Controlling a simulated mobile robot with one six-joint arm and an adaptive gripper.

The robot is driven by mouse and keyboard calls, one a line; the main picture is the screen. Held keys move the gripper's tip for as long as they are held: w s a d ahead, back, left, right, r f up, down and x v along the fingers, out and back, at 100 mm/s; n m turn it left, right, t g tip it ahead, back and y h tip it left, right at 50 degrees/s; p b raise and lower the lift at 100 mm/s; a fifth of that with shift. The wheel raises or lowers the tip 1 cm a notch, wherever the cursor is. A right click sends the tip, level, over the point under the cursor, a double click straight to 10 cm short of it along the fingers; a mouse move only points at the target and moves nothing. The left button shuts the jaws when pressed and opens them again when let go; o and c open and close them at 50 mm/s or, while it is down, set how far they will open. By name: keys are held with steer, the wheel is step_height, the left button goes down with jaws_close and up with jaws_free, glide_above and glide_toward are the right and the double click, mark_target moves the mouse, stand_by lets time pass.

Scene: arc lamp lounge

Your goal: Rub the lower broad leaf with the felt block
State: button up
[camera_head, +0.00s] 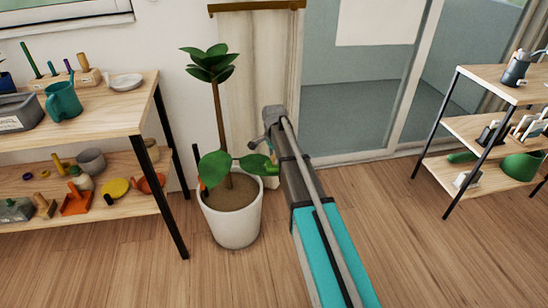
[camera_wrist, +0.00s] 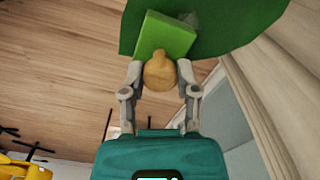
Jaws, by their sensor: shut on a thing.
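My gripper (camera_wrist: 160,74) is shut on the rounded wooden knob of the felt block (camera_wrist: 166,38), whose bright green pad faces away from my palm. A broad dark green leaf (camera_wrist: 240,22) fills the top of the wrist view behind the pad, with a duller patch right of the block. The pad overlaps the leaf; I cannot tell if they touch. In the head view, two low broad leaves, one left (camera_head: 213,168) and one right (camera_head: 256,164), grow from the potted plant. My gripper is beside the right leaf, mostly hidden by my arm; the block is not clear there.
The white pot (camera_head: 236,226) stands on the wood floor. A two-tier shelf (camera_head: 120,120) with several items is at left, another shelf (camera_head: 480,132) at right. A curtain (camera_head: 258,70) and glass door are behind. The floor in front is clear.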

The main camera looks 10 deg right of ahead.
steer(key=shift+a, duration=0.1)
steer(key=shift+w+a+r, duration=0.1)
steer(key=shift+w+a, duration=1.15)
steer(key=shift+a, duration=0.25)
steer(key=shift+r, duration=0.15)
step_height(320, 180, up, 6)
steer(key=p, duration=0.6)
step_height(320, 180, up, 3)
steer(key=p, duration=0.3)
stand_by(0.3)
